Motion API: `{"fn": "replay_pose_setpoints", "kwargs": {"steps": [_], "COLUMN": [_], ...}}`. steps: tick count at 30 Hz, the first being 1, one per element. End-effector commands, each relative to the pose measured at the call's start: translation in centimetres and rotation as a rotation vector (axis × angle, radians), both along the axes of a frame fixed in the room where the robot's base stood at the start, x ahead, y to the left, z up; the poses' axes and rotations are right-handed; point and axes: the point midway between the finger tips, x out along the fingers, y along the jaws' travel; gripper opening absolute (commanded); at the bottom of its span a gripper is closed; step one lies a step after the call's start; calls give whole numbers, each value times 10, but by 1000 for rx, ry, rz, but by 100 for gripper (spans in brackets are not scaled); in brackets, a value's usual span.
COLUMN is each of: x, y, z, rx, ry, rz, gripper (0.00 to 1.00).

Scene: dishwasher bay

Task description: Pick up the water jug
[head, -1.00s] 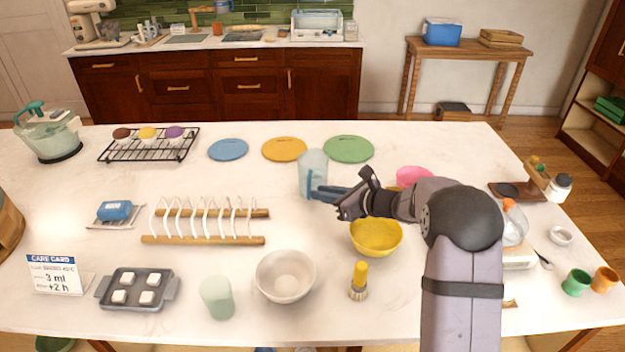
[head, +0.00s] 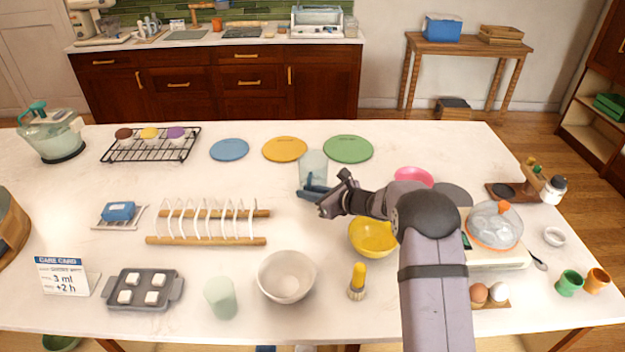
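The water jug, seemingly the clear bluish vessel (head: 313,165), stands upright on the white table at the middle, in front of the orange and green discs. My gripper (head: 322,192) is at its lower front right, its dark parts reaching left toward the jug. Dark blue pieces overlap the jug's lower part. I cannot tell whether these are its handle or my fingertips, or whether the gripper touches the jug. The finger gap is unclear.
A yellow bowl (head: 373,239) and a pink bowl (head: 413,176) lie close to my arm. A white rack (head: 208,238) stands left of the gripper, and a pale bowl (head: 287,288) is nearer. Flat orange (head: 285,149) and green (head: 348,149) discs lie behind the jug.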

Motion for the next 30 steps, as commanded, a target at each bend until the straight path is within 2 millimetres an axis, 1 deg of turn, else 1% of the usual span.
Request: {"fn": "replay_pose_setpoints", "kwargs": {"steps": [4,5,6,7,23,30], "x": [0,0,0,0,0,1], "y": [0,0,0,0,0,0], "z": [0,0,0,0,3,12], "rx": [0,0,0,0,0,1], "ry": [0,0,0,0,-3,-5], "rz": [0,0,0,0,1,0], "gripper": [14,12,2,0,0,0]}}
